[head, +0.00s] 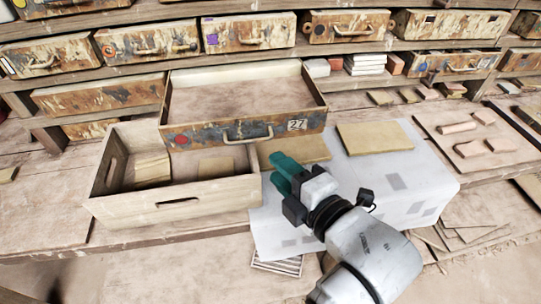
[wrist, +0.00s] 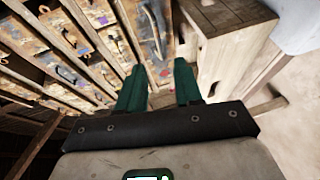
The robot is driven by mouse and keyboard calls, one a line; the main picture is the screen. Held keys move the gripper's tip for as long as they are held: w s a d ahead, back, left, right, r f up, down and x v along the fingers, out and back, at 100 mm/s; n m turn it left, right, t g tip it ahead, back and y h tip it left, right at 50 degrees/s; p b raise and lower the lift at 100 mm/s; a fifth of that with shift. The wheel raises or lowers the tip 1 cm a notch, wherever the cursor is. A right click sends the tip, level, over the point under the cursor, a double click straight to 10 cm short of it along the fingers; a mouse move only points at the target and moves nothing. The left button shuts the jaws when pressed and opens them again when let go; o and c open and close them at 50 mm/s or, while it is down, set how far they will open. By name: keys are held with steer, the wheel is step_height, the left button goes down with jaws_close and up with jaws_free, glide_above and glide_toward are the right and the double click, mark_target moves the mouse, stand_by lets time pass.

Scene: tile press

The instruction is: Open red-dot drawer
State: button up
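The red-dot drawer (head: 215,133) is pulled far out of the shelf in the head view. Its worn front has a red dot at the left, a metal handle (head: 247,138) in the middle and a tag reading 27 at the right. Its inside looks empty. My gripper (head: 276,172) has teal fingers and is just right of and below the handle in the head view, apart from it. In the wrist view my gripper (wrist: 160,84) is open with nothing between the fingers. The drawer front (wrist: 155,40) with its red dot shows beyond the fingertips.
A wooden crate (head: 180,206) with tile pieces stands under the drawer, left of my gripper. A white sheet (head: 400,180) with a tan board (head: 374,139) lies to the right. Other closed drawers (head: 147,40) line the shelves behind.

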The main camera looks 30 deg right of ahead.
steer(key=shift+s+r, duration=0.15)
steer(key=shift+s, duration=0.5)
steer(key=s+d+f+m+g+h, duration=0.1)
steer(key=s+d+f+m+g, duration=0.2)
steer(key=f, duration=0.4)
steer(key=s+d+f+m+g+h, duration=0.1)
steer(key=s+d+f+m+g, duration=0.15)
steer(key=f+m, duration=0.35)
steer(key=s+d+f+m+g, duration=0.3)
steer(key=s+f+m+g, duration=0.6)
steer(key=s+f, duration=0.4)
steer(key=shift+s+d+f+m, duration=0.15)
steer(key=shift+s+d+m, duration=0.05)
steer(key=shift+s+m, duration=0.15)
